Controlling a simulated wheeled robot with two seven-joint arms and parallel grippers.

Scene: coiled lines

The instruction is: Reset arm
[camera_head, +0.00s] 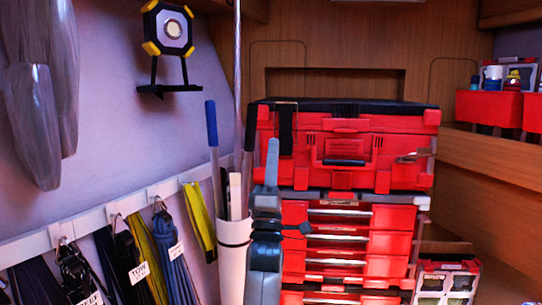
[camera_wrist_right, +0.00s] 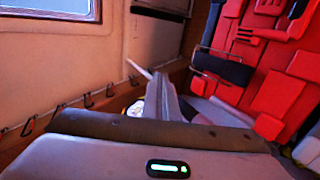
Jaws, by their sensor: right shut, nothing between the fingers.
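My right gripper (camera_head: 271,150) stands upright in the lower middle of the head view, in front of the red toolbox stack. Its fingers are together and hold nothing. In the right wrist view its closed fingers (camera_wrist_right: 162,92) point away from the camera, with the red toolbox at the right. My left gripper is not in view.
A red toolbox (camera_head: 405,150) sits on a red drawer stack (camera_head: 390,245). A white bin (camera_head: 232,262) with long-handled tools stands left of my gripper. Coiled straps (camera_head: 176,262) hang from a white hook rail (camera_head: 95,222). A work lamp (camera_head: 170,30) is on the wall.

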